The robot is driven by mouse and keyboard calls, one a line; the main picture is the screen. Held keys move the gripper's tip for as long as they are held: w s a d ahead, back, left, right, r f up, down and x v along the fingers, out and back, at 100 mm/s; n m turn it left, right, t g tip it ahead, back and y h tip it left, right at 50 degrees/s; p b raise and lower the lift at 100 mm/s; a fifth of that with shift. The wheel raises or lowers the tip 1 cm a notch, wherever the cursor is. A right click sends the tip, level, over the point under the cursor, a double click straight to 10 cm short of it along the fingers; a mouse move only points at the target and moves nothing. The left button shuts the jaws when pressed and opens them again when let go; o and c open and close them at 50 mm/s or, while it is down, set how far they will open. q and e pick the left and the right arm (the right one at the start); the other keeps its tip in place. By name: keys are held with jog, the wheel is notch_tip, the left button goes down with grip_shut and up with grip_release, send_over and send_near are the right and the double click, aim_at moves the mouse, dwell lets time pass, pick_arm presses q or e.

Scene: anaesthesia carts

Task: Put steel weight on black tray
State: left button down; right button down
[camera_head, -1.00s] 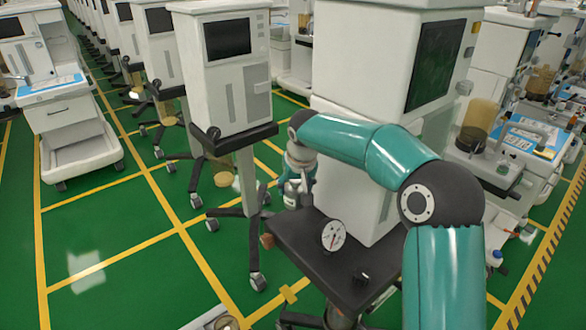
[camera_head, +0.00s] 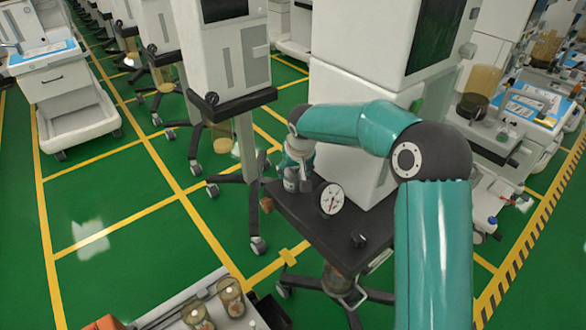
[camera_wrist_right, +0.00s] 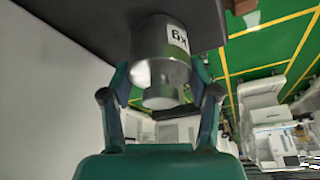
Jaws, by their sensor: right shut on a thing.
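The steel weight (camera_head: 291,181) is a shiny cylinder with a knob on top and a white "kg" label. It also shows in the right wrist view (camera_wrist_right: 152,45). My right gripper (camera_head: 297,163) is shut on its knob, with one finger on each side (camera_wrist_right: 158,88). The black tray (camera_head: 312,230) is a dark flat shelf in front of a pale machine, and its surface shows in the right wrist view (camera_wrist_right: 85,22). The weight is at the tray's far left corner. I cannot tell whether its base touches the tray. My left gripper is not in view.
A round white gauge (camera_head: 332,199) stands on the tray, with a small black knob (camera_head: 358,240) nearer its front edge. The pale machine (camera_head: 350,135) rises behind. A container with amber jars (camera_head: 229,296) is at the bottom.

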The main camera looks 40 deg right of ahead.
jog(key=shift+c, duration=1.3)
grip_release()
jog(key=shift+r, duration=0.1)
jog(key=b+v, duration=0.1)
jog(key=v, duration=1.1)
